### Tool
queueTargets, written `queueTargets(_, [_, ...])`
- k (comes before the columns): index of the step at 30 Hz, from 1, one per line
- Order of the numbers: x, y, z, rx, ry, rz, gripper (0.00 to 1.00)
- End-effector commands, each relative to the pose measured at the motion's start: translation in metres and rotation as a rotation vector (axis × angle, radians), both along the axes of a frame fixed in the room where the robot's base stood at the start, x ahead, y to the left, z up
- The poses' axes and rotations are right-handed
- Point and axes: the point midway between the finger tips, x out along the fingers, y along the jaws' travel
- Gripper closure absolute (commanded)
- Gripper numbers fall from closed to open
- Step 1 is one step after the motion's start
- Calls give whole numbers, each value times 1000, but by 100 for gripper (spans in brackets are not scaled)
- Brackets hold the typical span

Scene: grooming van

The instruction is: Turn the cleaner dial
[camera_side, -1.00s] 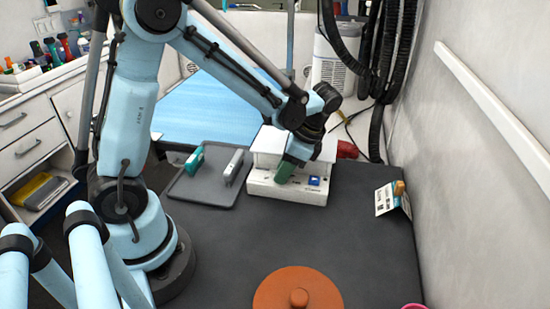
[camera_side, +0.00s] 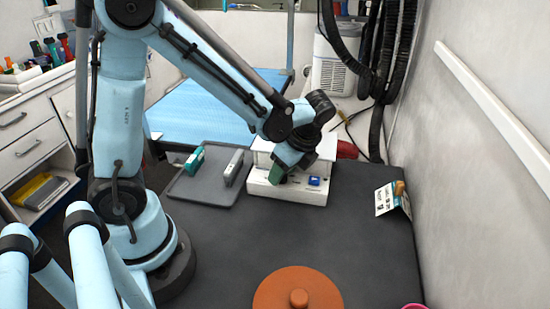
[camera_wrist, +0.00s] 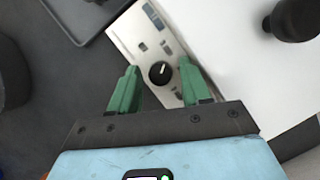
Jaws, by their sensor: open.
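The cleaner (camera_side: 300,192) is a white box on the dark table, with a blue part on its front at the right in the side view. In the wrist view, its white front panel (camera_wrist: 135,32) carries a round black dial (camera_wrist: 159,73) with a pale pointer mark. My gripper (camera_wrist: 158,82) is open, its green fingers on either side of the dial in the picture. I cannot tell whether they touch it. In the side view, my gripper (camera_side: 277,175) is at the left part of the cleaner's front and hides the dial.
A grey tray (camera_side: 208,197) with a teal-and-white item (camera_side: 194,160) and a grey-white item (camera_side: 234,167) lies left of the cleaner. A brown lidded round thing (camera_side: 298,290) is at the front. A card (camera_side: 387,200) stands at right. The middle table is clear.

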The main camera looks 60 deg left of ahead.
Motion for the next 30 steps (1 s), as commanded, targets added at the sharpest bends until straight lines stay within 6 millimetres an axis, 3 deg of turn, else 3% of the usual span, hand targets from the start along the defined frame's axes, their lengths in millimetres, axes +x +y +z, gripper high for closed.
queueTargets(11, [-3,-1,1,1,-3,-458,48])
queueTargets(30, [-7,-38,90,-2,0,-443,48])
